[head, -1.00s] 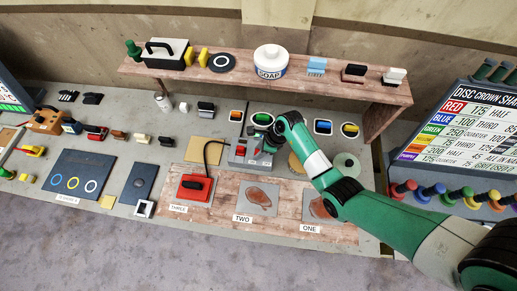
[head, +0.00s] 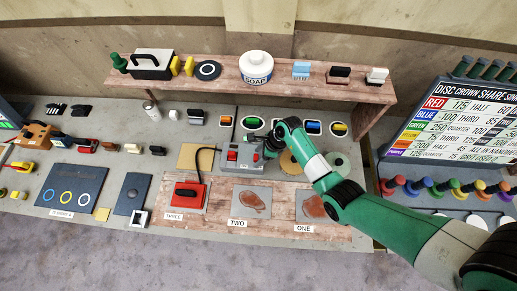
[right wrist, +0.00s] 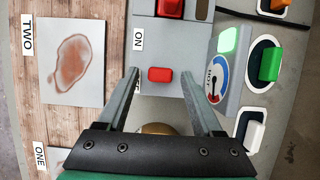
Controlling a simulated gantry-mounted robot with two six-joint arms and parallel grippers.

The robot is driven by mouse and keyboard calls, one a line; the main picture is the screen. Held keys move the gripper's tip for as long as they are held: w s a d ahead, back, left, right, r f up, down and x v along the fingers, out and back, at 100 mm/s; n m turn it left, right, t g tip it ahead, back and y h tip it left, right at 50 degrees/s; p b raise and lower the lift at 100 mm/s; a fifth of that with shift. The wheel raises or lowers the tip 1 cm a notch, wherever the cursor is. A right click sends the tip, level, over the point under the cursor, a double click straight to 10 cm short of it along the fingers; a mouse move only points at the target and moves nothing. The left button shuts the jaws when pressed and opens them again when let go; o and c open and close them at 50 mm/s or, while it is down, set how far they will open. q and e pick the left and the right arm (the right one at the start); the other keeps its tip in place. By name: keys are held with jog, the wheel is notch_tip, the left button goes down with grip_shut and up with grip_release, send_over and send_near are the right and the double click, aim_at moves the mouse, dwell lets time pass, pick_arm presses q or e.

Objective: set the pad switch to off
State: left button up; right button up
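A grey switch box (head: 243,153) stands behind the TWO card. It bears a larger red switch (head: 232,155) on its left and a smaller red switch (head: 254,154) on its right. A cable runs from the box area to a red pad (head: 187,195) with a black handle. My right gripper (right wrist: 160,72) is open at the right end of the box. In the right wrist view, the small red switch (right wrist: 160,74) lies between its fingertips, beside an ON label (right wrist: 138,40). Another label is partly hidden by a finger. I cannot tell whether a finger touches the switch. My left gripper is not in view.
A dial marked HOT (right wrist: 219,77) and coloured rocker switches (right wrist: 270,63) sit close to one finger. A wooden shelf (head: 210,88) with soap and brushes spans the back. Stained cards (head: 251,203) lie in front. A round tan disc (head: 291,163) lies right of the gripper.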

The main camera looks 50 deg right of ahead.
jog(key=p+v, duration=0.4)
jog(key=v, duration=0.7)
jog(key=shift+s+r, duration=0.15)
jog(key=shift+r, duration=0.1)
